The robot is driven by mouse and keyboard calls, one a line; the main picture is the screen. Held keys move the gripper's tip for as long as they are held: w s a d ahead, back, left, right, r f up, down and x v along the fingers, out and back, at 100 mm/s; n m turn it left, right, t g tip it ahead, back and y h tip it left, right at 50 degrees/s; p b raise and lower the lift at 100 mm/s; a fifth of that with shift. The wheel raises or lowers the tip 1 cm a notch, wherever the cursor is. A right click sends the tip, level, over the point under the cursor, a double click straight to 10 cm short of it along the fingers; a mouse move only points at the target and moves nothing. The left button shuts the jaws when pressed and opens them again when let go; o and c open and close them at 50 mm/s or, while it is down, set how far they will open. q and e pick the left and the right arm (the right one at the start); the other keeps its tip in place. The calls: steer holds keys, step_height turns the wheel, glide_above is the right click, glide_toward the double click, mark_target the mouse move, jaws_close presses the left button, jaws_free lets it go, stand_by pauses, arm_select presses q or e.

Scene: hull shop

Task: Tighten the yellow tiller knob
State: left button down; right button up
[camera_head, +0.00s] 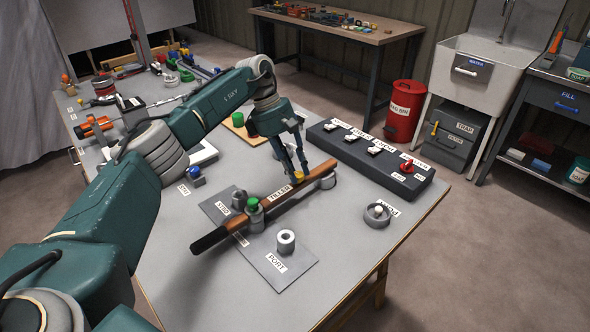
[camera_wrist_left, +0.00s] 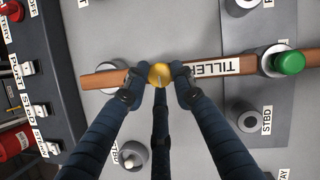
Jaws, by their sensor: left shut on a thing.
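The wooden tiller (camera_head: 274,205) lies at a slant across a grey plate (camera_head: 216,209) on the table. The yellow tiller knob (camera_head: 299,176) sits on the tiller toward its far right end, and it also shows in the left wrist view (camera_wrist_left: 160,73). My left gripper (camera_head: 296,172) points down at the knob. My right gripper is not in view.
A dark switch panel (camera_head: 395,172) with labelled switches and a red knob stands right of the tiller. A round fitting (camera_head: 377,213) sits near the right table edge, and a white-grey cylinder (camera_head: 286,241) stands by the PORT label. Tools crowd the table's far left.

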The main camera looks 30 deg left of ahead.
arm_select(q)
steer(key=shift+w+d+r, duration=0.1)
steer(key=shift+r, duration=0.1)
steer(key=c, duration=1.7)
jaws_free()
steer(key=shift+c, duration=0.2)
steer(key=shift+r, duration=0.25)
steer(key=v, duration=1.1)
steer(key=shift+r, duration=0.25)
steer(key=shift+f, duration=0.1)
